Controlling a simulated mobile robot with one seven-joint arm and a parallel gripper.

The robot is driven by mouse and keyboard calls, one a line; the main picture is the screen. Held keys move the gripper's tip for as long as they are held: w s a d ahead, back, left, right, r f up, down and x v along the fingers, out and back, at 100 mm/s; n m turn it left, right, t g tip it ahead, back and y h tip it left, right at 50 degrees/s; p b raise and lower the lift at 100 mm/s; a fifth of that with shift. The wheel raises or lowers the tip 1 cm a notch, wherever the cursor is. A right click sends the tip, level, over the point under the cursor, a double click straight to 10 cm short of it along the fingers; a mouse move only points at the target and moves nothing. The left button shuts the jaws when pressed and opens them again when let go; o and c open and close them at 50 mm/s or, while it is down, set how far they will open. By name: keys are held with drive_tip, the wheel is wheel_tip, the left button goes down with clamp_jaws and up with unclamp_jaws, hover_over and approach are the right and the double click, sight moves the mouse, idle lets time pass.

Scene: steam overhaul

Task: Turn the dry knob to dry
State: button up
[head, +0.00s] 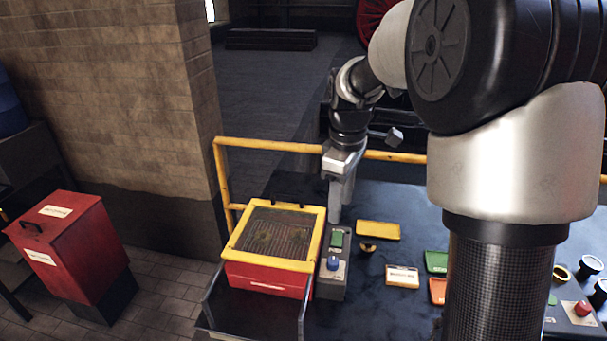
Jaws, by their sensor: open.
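A grey control box (331,287) stands on the dark bench, just right of a red cabinet with a yellow-framed mesh lid. A blue knob (333,264) sits on the box's top face, with a small pale label below it. A green part (337,240) is behind the knob on the same face. I cannot read the labels or the knob's setting. My gripper (338,213) points down over the far end of the box, behind the green part and the blue knob. It is open, with nothing seen between its fingers. It appears apart from the knob.
The yellow-lidded red cabinet (268,280) stands close on the left. A yellow tray (378,231), a small brass-coloured part (367,247) and a white-and-orange box (402,276) lie to the right. A yellow rail (270,145) runs behind. A red bin (68,245) stands at far left.

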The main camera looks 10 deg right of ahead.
wheel_tip(320, 180, down, 2)
drive_tip(key=w+f+n, duration=0.1)
drive_tip(key=w, duration=0.1)
approach(334, 261)
drive_tip(key=shift+g, duration=0.3)
drive_tip(key=f, duration=0.8)
drive_tip(key=shift+w+f+p, duration=0.3)
drive_tip(key=shift+p, duration=0.1)
drive_tip(key=shift+c, duration=0.3)
drive_tip(key=c, duration=1)
